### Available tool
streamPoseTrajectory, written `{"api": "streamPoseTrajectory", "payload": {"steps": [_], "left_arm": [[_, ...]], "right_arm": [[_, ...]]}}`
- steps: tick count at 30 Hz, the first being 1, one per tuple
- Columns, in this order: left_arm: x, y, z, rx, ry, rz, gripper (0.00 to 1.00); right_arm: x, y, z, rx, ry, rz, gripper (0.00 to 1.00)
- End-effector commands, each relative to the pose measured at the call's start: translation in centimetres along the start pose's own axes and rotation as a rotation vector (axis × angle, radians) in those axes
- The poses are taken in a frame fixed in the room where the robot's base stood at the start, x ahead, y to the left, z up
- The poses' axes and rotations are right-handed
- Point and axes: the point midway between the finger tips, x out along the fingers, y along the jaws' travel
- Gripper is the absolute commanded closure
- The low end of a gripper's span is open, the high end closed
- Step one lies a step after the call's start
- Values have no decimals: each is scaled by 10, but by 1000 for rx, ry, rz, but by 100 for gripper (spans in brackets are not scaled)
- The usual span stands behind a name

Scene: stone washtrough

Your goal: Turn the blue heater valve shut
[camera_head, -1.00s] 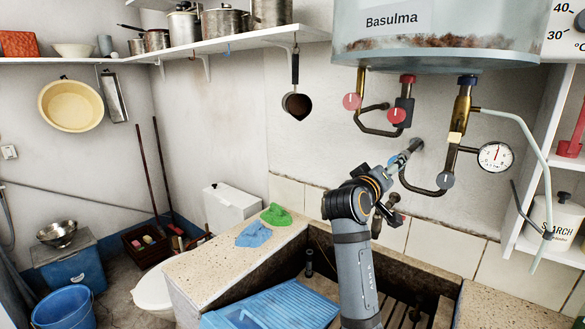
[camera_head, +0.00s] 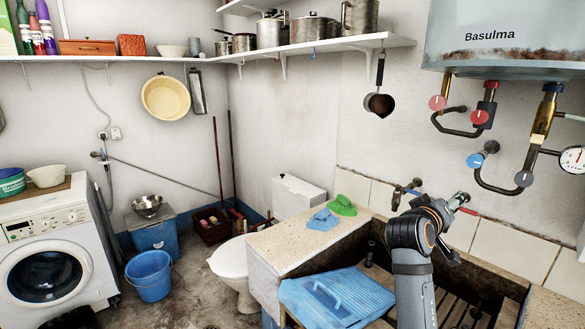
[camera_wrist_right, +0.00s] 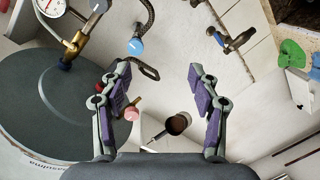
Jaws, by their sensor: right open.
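The blue heater valve (camera_head: 475,160) is a round blue handle on the pipework under the water heater (camera_head: 490,55). In the right wrist view the blue valve (camera_wrist_right: 135,46) lies just beyond the tip of the left-hand finger, apart from it. My right gripper (camera_head: 463,199) is below the blue valve in the head view, clear of it. In the wrist view the jaws of my right gripper (camera_wrist_right: 158,70) are spread wide with nothing between the purple pads. My left gripper is not in view.
Red valve handles (camera_head: 438,103) and a grey knob (camera_head: 524,179) sit on nearby pipes. A gauge (camera_head: 573,159) is at the right. A wall tap (camera_head: 405,192) stands left of my right gripper. The stone trough (camera_head: 300,236) and blue washboard (camera_head: 335,297) are below.

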Motion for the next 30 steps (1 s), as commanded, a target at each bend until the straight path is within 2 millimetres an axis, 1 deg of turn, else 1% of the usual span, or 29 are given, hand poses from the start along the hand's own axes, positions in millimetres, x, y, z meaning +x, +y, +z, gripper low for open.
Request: {"api": "streamPoseTrajectory", "payload": {"steps": [1, 3, 5, 8, 11, 14, 15, 17, 18, 21, 24, 30], "left_arm": [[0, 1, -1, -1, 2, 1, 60], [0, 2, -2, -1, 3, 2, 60], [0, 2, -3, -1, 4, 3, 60], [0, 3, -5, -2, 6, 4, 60], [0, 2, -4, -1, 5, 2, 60], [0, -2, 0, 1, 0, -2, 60], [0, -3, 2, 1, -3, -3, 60], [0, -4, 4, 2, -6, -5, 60], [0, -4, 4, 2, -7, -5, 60], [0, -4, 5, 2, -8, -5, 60], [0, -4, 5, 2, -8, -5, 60], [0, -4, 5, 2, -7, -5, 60]], "right_arm": [[0, -9, 13, -1, -13, -23, 38], [-2, -23, 30, 4, -32, -63, 38], [-6, -36, 47, 8, -48, -101, 38], [-15, -60, 81, 17, -86, -177, 38], [-28, -88, 124, 22, -140, -272, 38], [-53, -120, 181, 29, -219, -399, 38], [-66, -132, 206, 31, -257, -456, 38], [-88, -148, 241, 33, -315, -539, 38], [-102, -156, 260, 35, -351, -587, 38], [-136, -169, 299, 35, -431, -689, 38], [-168, -176, 330, 32, -502, -775, 38], [-230, -179, 377, 22, -632, -919, 38]]}}
